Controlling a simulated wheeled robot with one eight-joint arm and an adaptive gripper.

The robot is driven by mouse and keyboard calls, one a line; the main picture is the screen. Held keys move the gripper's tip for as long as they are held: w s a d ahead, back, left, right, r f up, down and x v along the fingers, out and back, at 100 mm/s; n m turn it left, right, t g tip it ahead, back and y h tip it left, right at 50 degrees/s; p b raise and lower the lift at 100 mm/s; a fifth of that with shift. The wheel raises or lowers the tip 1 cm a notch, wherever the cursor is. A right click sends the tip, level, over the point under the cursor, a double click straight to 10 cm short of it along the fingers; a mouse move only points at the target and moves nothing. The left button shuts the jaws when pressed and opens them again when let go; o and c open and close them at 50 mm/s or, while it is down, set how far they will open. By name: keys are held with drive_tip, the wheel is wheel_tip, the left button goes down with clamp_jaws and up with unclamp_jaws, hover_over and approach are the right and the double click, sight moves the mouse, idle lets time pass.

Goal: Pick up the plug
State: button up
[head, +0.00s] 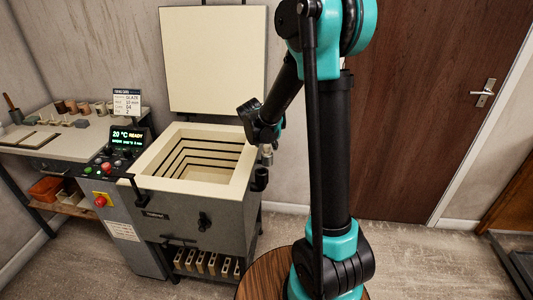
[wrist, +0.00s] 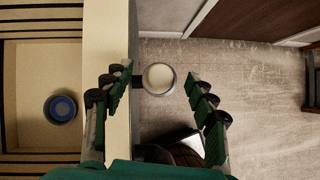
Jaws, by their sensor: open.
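A round, pale-topped piece with a grey rim, which looks like the plug (wrist: 158,77), shows in the wrist view just outside the kiln's wall. A short dark bracket joins its spot to the wall. My gripper (wrist: 155,84) is open, with one finger on each side of the plug and visible gaps between. The left finger overlaps the kiln's rim in the picture. I cannot tell the height between fingertips and plug. In the head view my arm's end hides most of the gripper, and a dark cup-shaped holder (head: 260,178) sits on the kiln's right side.
The open kiln (head: 151,183) stands left of my arm, its lid raised. A blue-centred round vessel (wrist: 61,108) lies inside it. A bench (head: 62,146) with small pots is at the left. A round wooden top (head: 255,284) is close in front.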

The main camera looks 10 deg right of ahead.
drive_tip(key=shift+x, duration=1)
drive_tip(key=shift+c, duration=0.5)
drive_tip(key=shift+s, duration=0.1)
drive_tip(key=c, duration=1.2)
clamp_jaws()
